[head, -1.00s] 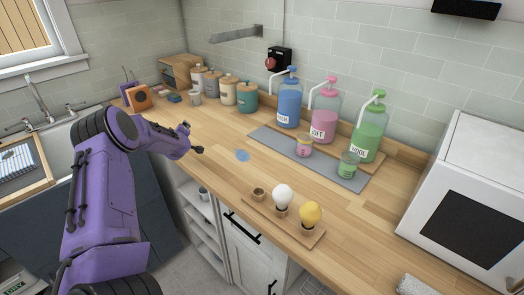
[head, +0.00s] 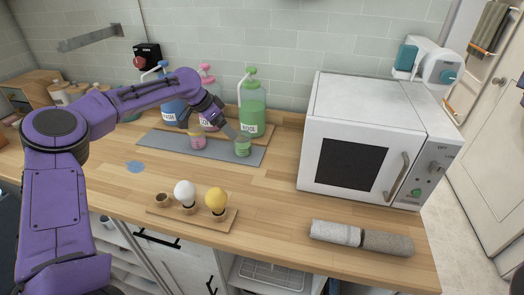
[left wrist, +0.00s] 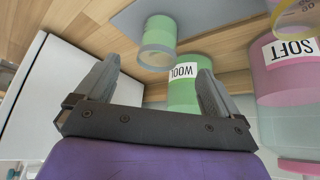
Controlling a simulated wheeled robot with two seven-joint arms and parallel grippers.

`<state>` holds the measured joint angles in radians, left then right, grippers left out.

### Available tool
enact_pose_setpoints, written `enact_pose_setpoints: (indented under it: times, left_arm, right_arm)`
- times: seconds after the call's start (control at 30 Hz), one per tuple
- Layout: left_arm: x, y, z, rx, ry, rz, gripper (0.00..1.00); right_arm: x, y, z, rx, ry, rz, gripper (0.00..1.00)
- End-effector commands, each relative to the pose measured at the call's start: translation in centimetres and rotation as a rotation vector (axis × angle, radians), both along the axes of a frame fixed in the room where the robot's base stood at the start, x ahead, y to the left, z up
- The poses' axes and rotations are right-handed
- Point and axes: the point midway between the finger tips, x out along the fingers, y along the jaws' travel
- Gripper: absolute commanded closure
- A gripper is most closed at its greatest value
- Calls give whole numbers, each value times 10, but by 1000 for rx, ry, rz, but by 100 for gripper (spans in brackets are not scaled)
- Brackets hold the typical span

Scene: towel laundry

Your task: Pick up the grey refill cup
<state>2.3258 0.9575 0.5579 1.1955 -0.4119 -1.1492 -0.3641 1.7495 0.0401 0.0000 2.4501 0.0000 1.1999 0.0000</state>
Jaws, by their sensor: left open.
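No clearly grey refill cup stands on the mat; the small cups there are green and pink. The green cup (head: 243,146) stands at the right end of the grey mat (head: 217,152), before the green bottle (head: 252,105). My left gripper (head: 231,131) is open and empty, just above and left of this cup. In the left wrist view the green cup (left wrist: 158,42) shows beyond the open jaws (left wrist: 155,78), apart from them. The pink cup (head: 197,137) stands left of it. My right gripper is out of view.
Blue (head: 172,110) and pink (head: 207,82) bottles stand behind the mat, partly covered by my left arm. A microwave (head: 375,92) stands to the right.

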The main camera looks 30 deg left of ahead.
Motion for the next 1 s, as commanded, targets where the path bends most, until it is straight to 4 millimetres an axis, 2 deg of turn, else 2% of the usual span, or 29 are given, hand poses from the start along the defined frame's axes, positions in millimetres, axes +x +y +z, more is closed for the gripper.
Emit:
enact_pose_setpoints:
  times: [0.07, 0.2, 0.47, 0.63, 0.73, 0.93, 0.97, 1.0]
  left_arm:
    - [2, 3, -10, 15, 10, -12, 4]
    - [14, -5, -32, 16, 11, -14, 4]
    - [34, -20, -53, 14, 11, -14, 4]
    - [49, -30, -74, 13, 11, -13, 4]
    - [52, -31, -81, 11, 7, -12, 4]
    - [53, -32, -82, 12, 6, -12, 4]
    - [53, -32, -82, 12, 6, -12, 11]
    - [53, -32, -82, 11, 6, -11, 24]
  right_arm:
    - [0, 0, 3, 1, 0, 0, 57]
    - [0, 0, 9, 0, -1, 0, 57]
    - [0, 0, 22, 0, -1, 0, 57]
    - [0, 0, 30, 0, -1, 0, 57]
    - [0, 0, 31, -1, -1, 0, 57]
    - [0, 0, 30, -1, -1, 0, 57]
    - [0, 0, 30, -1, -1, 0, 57]
    - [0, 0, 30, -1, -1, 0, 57]
